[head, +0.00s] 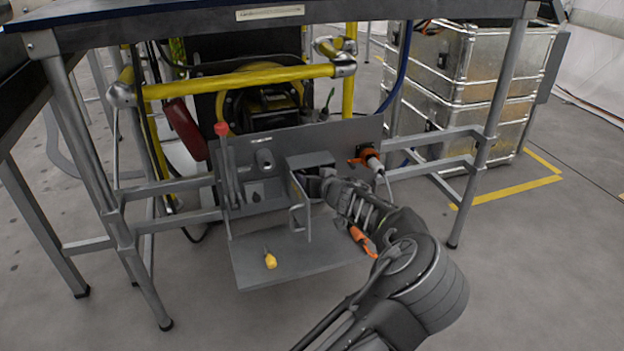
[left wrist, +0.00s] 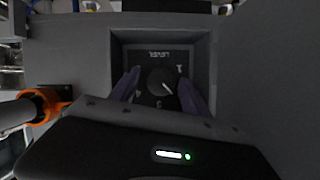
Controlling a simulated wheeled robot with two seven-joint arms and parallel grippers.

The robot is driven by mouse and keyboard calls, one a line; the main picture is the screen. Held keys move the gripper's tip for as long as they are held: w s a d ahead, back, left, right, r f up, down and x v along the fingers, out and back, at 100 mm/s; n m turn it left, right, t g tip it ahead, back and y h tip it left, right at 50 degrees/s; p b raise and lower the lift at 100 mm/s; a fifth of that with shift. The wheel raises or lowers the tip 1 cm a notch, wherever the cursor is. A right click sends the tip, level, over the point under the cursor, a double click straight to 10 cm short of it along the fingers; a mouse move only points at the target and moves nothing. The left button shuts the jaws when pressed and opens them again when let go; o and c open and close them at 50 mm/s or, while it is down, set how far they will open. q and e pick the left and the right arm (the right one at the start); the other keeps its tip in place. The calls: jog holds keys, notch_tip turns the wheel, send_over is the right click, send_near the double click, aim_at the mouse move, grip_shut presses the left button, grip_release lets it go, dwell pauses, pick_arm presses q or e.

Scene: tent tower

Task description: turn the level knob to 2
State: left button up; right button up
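The level knob (left wrist: 160,82) is a dark round dial on a recessed panel, with an upside-down label above it in the left wrist view. A 1 is at its upper right, a 3 below and a 4 at lower left; no 2 is visible. Its white mark points to the lower right, toward my right-hand finger. My left gripper (left wrist: 160,93) is open, one finger on each side of the knob, with gaps showing. In the head view, my left gripper (head: 318,181) is at the small box (head: 308,161), which hides the knob. My right gripper is not in view.
An orange connector (head: 366,157) is right of the box. A red-tipped lever (head: 223,150) stands left of it, and a handle (head: 298,215) projects in front. A yellow object (head: 270,259) lies on the lower plate (head: 290,271). Metal crates (head: 470,85) stand behind on the right.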

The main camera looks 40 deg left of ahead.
pick_arm(q)
jog(key=p+v, duration=0.2)
jog(key=v, duration=0.5)
jog(key=shift+s+d+r, duration=0.15)
jog(key=shift+s+d, duration=0.05)
jog(key=shift+d, duration=0.15)
jog(key=shift+c, duration=0.2)
